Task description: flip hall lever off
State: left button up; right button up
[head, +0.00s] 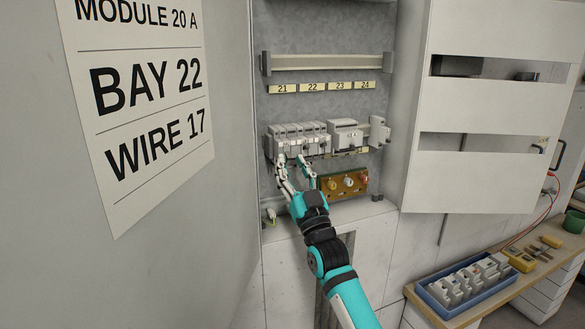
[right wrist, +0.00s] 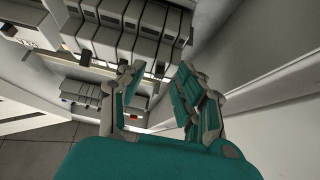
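A row of grey breaker modules (head: 300,138) is mounted on a rail in the open cabinet; no hall label is readable on any lever. My right gripper (head: 292,160) is in front of the lower left part of this row, with its two fingers spread and nothing seen between them. In the right wrist view the open fingers (right wrist: 158,76) are just below the modules (right wrist: 130,28), close to small dark levers on their fronts. I cannot tell whether a finger touches a lever, or which way the levers stand. My left gripper is not in view.
Labels 21 to 24 (head: 312,87) sit under an empty upper rail (head: 325,62). A wider module (head: 345,136) is to the right. A brass-coloured block (head: 343,185) with round knobs is below. A blue tray (head: 440,306) stands on the bench. The cabinet door (head: 160,225) is at left.

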jog(key=v, duration=1.2)
